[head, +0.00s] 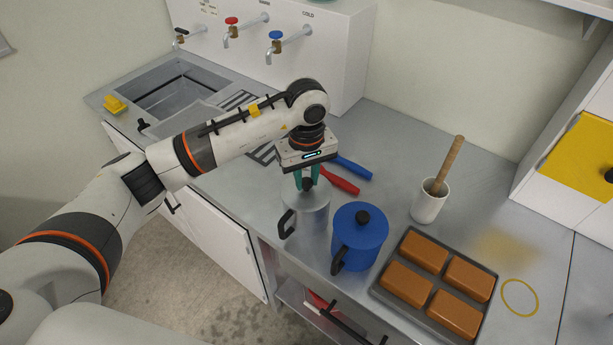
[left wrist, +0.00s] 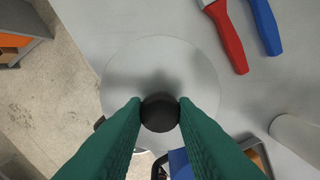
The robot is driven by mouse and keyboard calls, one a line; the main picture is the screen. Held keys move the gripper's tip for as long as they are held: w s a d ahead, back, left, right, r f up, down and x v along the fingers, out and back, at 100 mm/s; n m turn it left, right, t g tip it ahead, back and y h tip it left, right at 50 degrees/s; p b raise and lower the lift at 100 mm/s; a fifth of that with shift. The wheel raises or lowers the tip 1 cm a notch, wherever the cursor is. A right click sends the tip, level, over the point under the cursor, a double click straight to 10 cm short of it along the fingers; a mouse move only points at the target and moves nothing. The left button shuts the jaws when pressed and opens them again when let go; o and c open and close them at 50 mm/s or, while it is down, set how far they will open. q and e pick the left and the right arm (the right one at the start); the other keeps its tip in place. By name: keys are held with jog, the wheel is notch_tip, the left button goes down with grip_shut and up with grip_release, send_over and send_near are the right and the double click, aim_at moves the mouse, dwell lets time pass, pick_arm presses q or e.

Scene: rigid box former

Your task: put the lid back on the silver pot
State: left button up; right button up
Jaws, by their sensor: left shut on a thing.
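The silver pot (head: 311,224) stands upright on the counter near its front edge, its black handle toward the lower left. Its round silver lid (head: 293,197) is over the pot's mouth and looks level. I cannot tell whether it touches the rim all round. My left gripper (head: 308,182) points down with its green fingers shut on the lid's black knob. In the left wrist view the knob is between the fingertips (left wrist: 160,113), and the lid (left wrist: 160,70) hides the pot's mouth. My right gripper is not in view.
A blue pot (head: 360,240) with its own lid stands close to the right of the silver pot. Red (head: 341,180) and blue (head: 352,167) handled tools lie behind. A white mortar (head: 428,206) and a tray (head: 377,291) of brown blocks are farther right.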

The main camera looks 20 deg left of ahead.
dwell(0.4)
pick_arm(q)
jog(key=o, duration=1.1)
jog(key=shift+o, duration=0.3)
jog(key=o, duration=0.4)
jog(key=shift+r+p, duration=1.25)
jog(key=shift+r, duration=2.25)
jog(key=shift+c, duration=0.4)
